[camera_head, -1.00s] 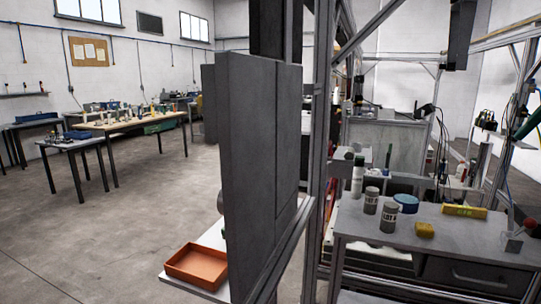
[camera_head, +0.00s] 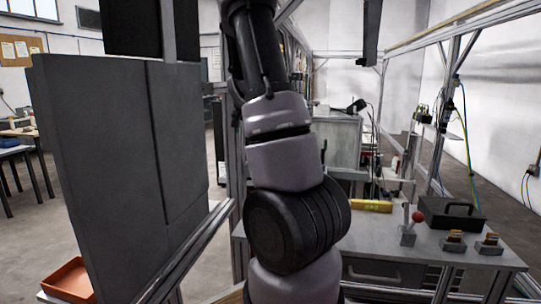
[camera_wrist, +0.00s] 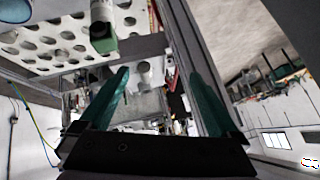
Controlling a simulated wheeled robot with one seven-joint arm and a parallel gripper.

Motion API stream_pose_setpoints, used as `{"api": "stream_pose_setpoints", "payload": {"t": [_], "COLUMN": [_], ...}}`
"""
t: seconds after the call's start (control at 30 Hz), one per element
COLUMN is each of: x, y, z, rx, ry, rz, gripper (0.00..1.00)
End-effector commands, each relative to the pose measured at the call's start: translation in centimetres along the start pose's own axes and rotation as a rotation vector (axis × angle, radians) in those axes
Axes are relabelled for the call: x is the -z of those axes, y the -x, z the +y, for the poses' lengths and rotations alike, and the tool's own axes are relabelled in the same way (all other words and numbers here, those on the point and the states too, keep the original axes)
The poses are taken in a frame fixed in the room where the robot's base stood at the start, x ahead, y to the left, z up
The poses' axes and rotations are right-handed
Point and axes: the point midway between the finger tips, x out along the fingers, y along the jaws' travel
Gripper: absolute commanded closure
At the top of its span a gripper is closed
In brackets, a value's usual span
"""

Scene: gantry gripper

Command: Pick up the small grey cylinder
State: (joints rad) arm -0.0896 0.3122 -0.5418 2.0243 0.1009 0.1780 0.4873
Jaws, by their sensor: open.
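The grey cylinders on the workbench (camera_head: 385,240) are not visible in the head view now; my arm covers the part of the bench left of the yellow bar (camera_head: 371,206). In the wrist view my gripper (camera_wrist: 159,74) is open, with two teal fingers spread apart and nothing held between them. A pale grey cylinder-like shape (camera_wrist: 145,72) shows beyond the fingers, apart from them; I cannot tell whether it is the small grey cylinder. A green and white bottle-like object (camera_wrist: 103,28) is above the left finger.
A red-knobbed lever (camera_head: 409,226), a black case (camera_head: 450,213) and small grey blocks (camera_head: 452,241) stand on the bench's right. A large grey panel (camera_head: 110,160) and frame posts flank my arm on the left. An orange tray (camera_head: 68,280) is at lower left.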

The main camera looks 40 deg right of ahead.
Motion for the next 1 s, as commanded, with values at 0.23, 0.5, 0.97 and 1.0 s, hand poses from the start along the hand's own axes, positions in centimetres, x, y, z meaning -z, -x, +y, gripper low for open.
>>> {"api": "stream_pose_setpoints", "payload": {"t": [0.23, 0.5, 0.97, 1.0], "x": [5.3, 8.9, 10.8, 11.2], "y": [-11.6, -19.9, -24.9, -25.5], "z": [3.7, 5.0, 4.8, 4.9], "rx": [-0.143, -0.188, -0.176, -0.176], "ry": [0.071, 0.254, 0.362, 0.361], "rz": [0.226, 0.438, 0.513, 0.513], "gripper": [0.03, 0.03, 0.03, 0.03]}}
